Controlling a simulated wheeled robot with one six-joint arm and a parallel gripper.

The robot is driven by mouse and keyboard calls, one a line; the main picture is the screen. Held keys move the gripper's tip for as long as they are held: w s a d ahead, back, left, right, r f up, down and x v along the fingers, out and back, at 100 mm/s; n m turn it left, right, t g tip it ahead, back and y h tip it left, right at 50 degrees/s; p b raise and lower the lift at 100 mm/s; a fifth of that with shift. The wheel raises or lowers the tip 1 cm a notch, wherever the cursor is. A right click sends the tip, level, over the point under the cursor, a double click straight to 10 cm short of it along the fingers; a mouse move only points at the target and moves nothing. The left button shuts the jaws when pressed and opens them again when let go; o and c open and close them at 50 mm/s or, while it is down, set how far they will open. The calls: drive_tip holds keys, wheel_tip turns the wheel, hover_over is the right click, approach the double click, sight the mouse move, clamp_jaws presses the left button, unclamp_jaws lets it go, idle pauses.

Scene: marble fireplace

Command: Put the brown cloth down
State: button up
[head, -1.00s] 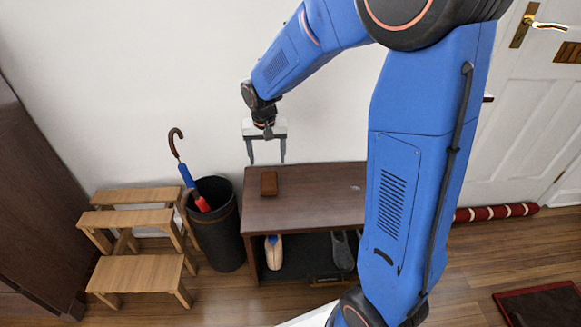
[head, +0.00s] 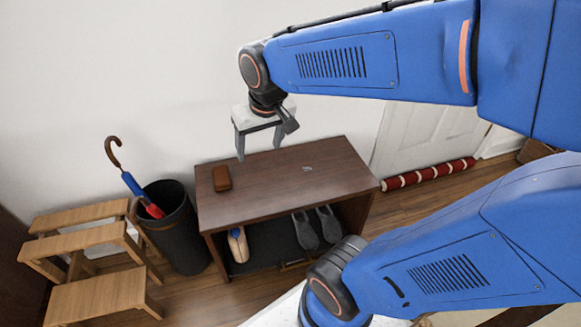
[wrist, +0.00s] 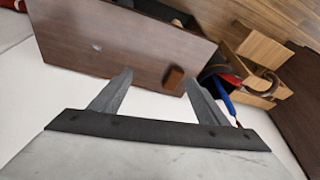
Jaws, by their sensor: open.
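A small brown block-like thing (head: 221,178), which may be the folded brown cloth, lies on the left part of the dark wooden bench top (head: 290,185). It also shows in the wrist view (wrist: 173,78), near one fingertip in the picture. My gripper (head: 259,148) is open and empty. It hangs above the back of the bench, up and to the right of the brown thing in the head view, apart from it. In the wrist view both fingers (wrist: 158,78) are spread with nothing between them.
A dark bin (head: 175,230) with an umbrella (head: 131,184) stands left of the bench, beside wooden steps (head: 100,245). Shoes (head: 317,228) sit on the bench's lower shelf. A red draught roll (head: 430,174) lies by the white door. Much of the bench top is clear.

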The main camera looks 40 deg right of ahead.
drive_tip(key=s+d+n+t, duration=0.1)
drive_tip(key=s, duration=1)
drive_tip(key=shift+s+d+r, duration=0.2)
drive_tip(key=shift+s+r, duration=0.05)
drive_tip(key=shift+r, duration=0.05)
idle(0.6)
